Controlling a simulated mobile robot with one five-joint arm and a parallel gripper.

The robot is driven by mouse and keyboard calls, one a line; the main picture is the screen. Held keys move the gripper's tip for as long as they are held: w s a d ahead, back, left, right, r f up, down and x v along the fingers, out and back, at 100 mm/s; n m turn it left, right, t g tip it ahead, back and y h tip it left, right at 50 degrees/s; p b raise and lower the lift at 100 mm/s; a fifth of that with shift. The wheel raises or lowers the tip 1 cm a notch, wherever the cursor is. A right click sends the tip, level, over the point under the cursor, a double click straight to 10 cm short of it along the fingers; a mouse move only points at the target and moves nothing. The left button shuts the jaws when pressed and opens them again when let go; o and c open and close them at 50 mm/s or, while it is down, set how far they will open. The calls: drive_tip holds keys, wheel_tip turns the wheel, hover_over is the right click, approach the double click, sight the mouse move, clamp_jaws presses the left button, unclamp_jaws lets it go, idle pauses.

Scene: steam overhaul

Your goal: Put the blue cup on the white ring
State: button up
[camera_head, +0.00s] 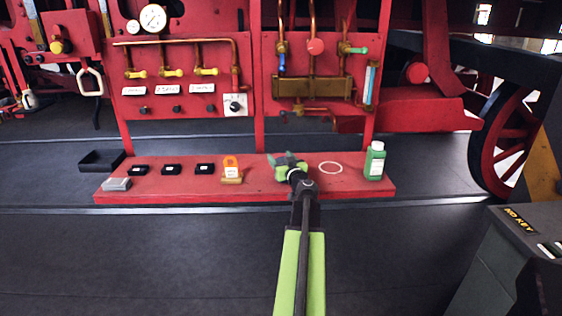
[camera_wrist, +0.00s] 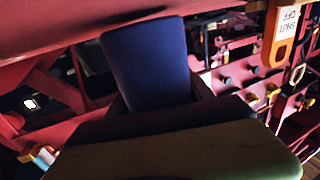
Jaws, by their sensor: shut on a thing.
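The white ring (camera_head: 330,167) lies flat on the red bench, just right of my gripper (camera_head: 288,163). The ring is empty. In the wrist view the blue cup (camera_wrist: 147,62) shows as a dark blue body between the jaws of my gripper (camera_wrist: 158,101), which are shut on it. In the head view I cannot make out the cup; my green and dark gripper hides it. My gripper is over the bench, left of the ring and apart from it. I cannot tell the cup's height above the bench.
A green bottle (camera_head: 375,162) stands close right of the ring. An orange tag (camera_head: 231,167) on a brass base stands left of my gripper; it also shows in the wrist view (camera_wrist: 283,32). Several black blocks (camera_head: 172,169) sit further left. Red panels with pipes rise behind the bench (camera_head: 260,188).

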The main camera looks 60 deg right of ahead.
drive_tip(key=r+p, duration=0.2)
drive_tip(key=r, duration=0.1)
drive_tip(key=r+p, duration=0.1)
drive_tip(key=shift+s+r+p, duration=0.25)
drive_tip(key=shift+r+p, duration=0.05)
drive_tip(key=shift+p, duration=0.1)
drive_tip(key=s+d+r+p, duration=0.1)
drive_tip(key=s+r+p, duration=0.4)
drive_tip(key=s, duration=0.6)
drive_tip(key=shift+r+p, duration=0.4)
wheel_tip(320, 180, up, 7)
drive_tip(key=p, duration=0.7)
drive_tip(key=shift+r, duration=0.2)
drive_tip(key=shift+s, duration=0.1)
